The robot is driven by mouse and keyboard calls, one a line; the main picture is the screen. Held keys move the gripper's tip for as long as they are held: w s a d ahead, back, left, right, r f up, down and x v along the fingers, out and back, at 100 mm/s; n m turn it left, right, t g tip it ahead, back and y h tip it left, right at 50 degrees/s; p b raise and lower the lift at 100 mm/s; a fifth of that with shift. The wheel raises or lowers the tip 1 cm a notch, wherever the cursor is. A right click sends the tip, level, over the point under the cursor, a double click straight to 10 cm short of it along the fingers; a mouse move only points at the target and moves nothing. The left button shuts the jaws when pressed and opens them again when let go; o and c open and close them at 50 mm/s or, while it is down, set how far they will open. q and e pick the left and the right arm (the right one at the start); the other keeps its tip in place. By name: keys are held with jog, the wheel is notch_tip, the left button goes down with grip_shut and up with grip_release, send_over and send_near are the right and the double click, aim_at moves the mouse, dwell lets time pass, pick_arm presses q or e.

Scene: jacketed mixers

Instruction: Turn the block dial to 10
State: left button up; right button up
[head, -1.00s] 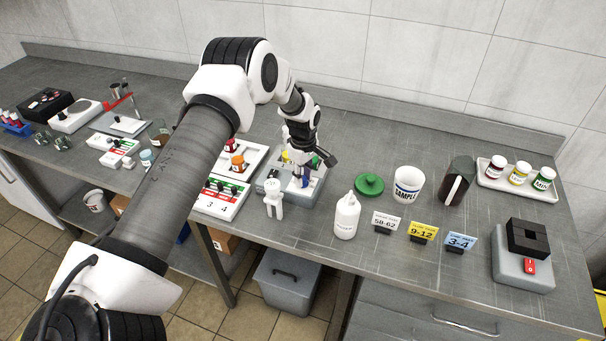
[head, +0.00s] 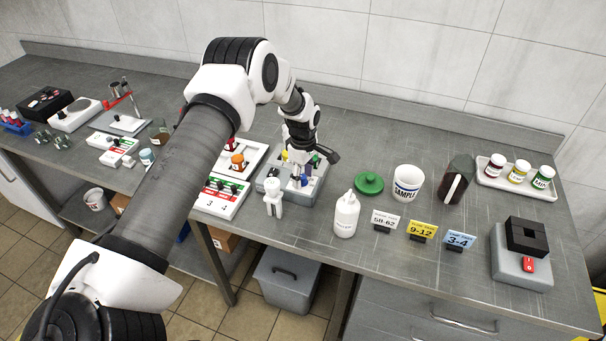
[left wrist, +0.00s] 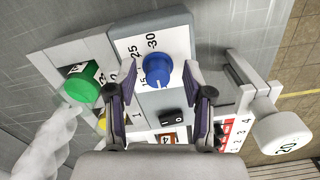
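The block dial, a blue knob (left wrist: 157,70) on a white scale plate marked 15 and 30, is in the middle of the left wrist view. It also shows in the head view (head: 304,182) on a grey mixer block (head: 316,190), below my gripper. My left gripper (left wrist: 160,78) is open, with one finger on each side of the dial and gaps visible. In the head view my left gripper (head: 301,169) points down over the block and partly hides it. I cannot read the dial's exact setting. My right gripper is in neither view.
A green knob (left wrist: 82,84) and a black rocker switch (left wrist: 172,121) are close to the fingers. A white bottle (head: 346,214) and green lid (head: 369,183) stand right of the block in the head view.

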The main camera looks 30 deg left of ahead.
aim_at(303, 177)
pick_arm(q)
jog(key=shift+w+r, duration=0.1)
jog(key=shift+r, duration=0.1)
notch_tip(303, 177, up, 12)
jog(key=shift+f, duration=0.15)
dwell(0.5)
